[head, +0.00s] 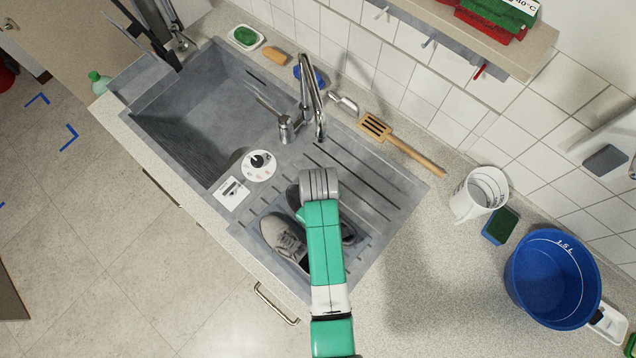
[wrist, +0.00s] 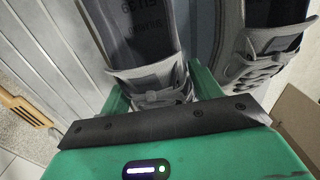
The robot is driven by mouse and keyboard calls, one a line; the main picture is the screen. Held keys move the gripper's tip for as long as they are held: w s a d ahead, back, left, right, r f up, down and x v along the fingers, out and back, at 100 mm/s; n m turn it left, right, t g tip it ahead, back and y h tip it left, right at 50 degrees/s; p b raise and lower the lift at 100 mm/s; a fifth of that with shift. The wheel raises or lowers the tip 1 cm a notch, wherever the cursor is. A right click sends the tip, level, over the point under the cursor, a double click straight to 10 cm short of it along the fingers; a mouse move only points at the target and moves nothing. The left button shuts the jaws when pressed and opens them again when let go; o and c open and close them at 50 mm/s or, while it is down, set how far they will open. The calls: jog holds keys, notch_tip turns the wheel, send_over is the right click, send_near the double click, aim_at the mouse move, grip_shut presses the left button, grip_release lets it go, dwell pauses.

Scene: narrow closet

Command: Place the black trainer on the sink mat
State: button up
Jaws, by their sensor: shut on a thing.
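In the head view my arm hides most of this trainer; dark parts (head: 348,233) show beside the arm. A second, grey laced trainer (head: 286,238) lies just left of it, and it also shows at the right of the wrist view (wrist: 262,50). The blue-grey sink mat (wrist: 204,40) shows between the two trainers. Whether the held trainer touches the mat is hard to tell.
The mat lies on the ribbed drainboard (head: 385,195) of the grey sink (head: 205,90). A tap (head: 312,95) stands behind it. A wooden spatula (head: 400,143), white jug (head: 480,193), sponge (head: 500,226) and blue bucket (head: 553,280) are on the counter to the right.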

jog(key=shift+f, duration=0.8)
jog(key=shift+f, duration=0.1)
jog(key=o, duration=1.2)
notch_tip(320, 180, up, 12)
jog(key=shift+r+p, duration=0.1)
jog(key=shift+p, duration=0.2)
